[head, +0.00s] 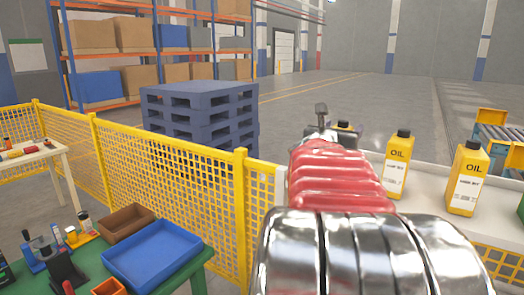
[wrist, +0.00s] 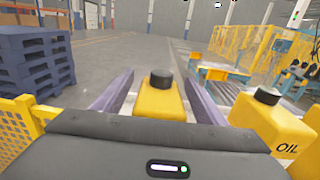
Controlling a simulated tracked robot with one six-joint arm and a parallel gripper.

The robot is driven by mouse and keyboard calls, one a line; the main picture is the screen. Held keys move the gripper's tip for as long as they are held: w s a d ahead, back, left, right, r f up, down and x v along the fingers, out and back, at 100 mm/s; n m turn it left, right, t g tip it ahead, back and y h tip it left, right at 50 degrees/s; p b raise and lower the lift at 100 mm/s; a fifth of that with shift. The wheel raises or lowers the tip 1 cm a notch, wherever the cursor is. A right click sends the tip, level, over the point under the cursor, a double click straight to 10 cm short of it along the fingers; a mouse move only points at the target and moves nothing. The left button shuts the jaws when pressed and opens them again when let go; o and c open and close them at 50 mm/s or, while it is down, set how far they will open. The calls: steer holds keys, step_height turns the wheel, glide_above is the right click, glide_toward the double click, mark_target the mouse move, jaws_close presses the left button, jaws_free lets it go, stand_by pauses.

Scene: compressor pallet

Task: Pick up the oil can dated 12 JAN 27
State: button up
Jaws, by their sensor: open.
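Several yellow oil cans with black caps stand upright on a white surface at the right in the head view. One (head: 397,160) is in the middle and one (head: 467,180) farther right; their label dates are too small to read. A third can (head: 344,127) is mostly hidden behind my arm. My gripper (head: 322,112) is open. In the wrist view, one can (wrist: 160,103) lies between the two spread fingers, with its label out of sight. Another can (wrist: 277,125) stands to the right, outside the fingers.
A yellow mesh fence (head: 170,170) crosses the left and middle. A stack of blue pallets (head: 200,112) stands behind it. A green table (head: 190,285) holds a blue tray (head: 153,255) and a brown bin. A roller conveyor (head: 498,135) stands at the right. The white surface (head: 428,188) is bare between cans.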

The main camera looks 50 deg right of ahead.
steer(key=shift+w+d, duration=0.2)
steer(key=shift+d, duration=0.75)
steer(key=shift+c, duration=0.6)
jaws_close()
steer(key=shift+r, duration=0.1)
